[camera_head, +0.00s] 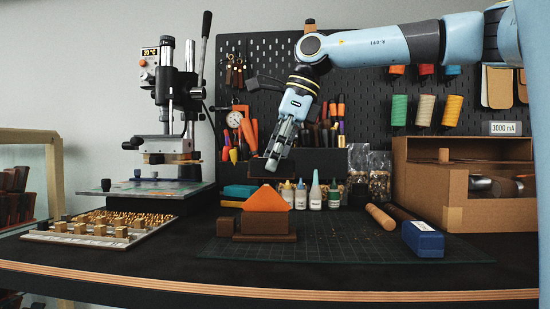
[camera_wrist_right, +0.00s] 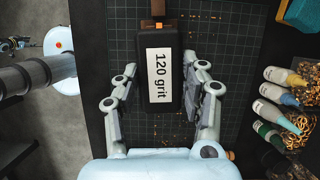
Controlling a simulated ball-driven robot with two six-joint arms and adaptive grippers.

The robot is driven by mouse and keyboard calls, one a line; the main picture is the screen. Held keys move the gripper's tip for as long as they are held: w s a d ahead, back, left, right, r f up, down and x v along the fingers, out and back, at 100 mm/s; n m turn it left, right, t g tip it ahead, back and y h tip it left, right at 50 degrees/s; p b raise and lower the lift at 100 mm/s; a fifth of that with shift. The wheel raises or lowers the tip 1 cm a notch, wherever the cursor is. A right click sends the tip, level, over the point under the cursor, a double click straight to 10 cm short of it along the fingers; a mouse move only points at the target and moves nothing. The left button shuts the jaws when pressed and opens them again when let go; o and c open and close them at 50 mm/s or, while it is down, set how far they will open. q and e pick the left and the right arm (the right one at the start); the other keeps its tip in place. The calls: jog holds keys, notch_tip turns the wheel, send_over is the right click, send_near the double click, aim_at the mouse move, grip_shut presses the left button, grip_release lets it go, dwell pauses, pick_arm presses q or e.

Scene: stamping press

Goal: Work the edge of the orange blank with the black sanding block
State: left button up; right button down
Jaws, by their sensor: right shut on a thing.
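The black sanding block (camera_wrist_right: 165,75) with a white "120 grit" label lies between the fingers of my right gripper (camera_wrist_right: 161,95) in the right wrist view. My right gripper (camera_head: 272,160) is shut on it, pointing down above the mat in the head view. There the block is hard to make out against the dark rack behind. The orange blank (camera_head: 265,200) stands upright with a pointed top in a brown holder (camera_head: 265,228), below the gripper. In the wrist view a small orange part (camera_wrist_right: 158,27) shows at the block's far end. My left gripper is not in view.
A green cutting mat (camera_head: 345,245) covers the front bench. Several bottles (camera_head: 316,192) stand behind, a blue box (camera_head: 423,239) at right. A press (camera_head: 170,110) and a letter tray (camera_head: 95,240) are at left.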

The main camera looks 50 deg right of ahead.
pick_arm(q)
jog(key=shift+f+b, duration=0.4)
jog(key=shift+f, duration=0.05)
pick_arm(e)
jog(key=shift+f, duration=0.5)
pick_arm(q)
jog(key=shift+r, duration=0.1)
pick_arm(e)
jog(key=shift+w+a+r+p, duration=0.15)
jog(key=shift+w+a+p, duration=0.15)
jog(key=shift+p, duration=0.4)
jog(key=shift+w+a, duration=0.25)
jog(key=shift+w, duration=0.2)
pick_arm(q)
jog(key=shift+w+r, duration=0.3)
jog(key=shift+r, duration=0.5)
pick_arm(e)
jog(key=shift+r+p, duration=1.75)
jog(key=shift+r, duration=0.7)
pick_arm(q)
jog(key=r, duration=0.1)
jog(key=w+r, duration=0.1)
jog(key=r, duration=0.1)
pick_arm(e)
jog(key=shift+f, duration=0.1)
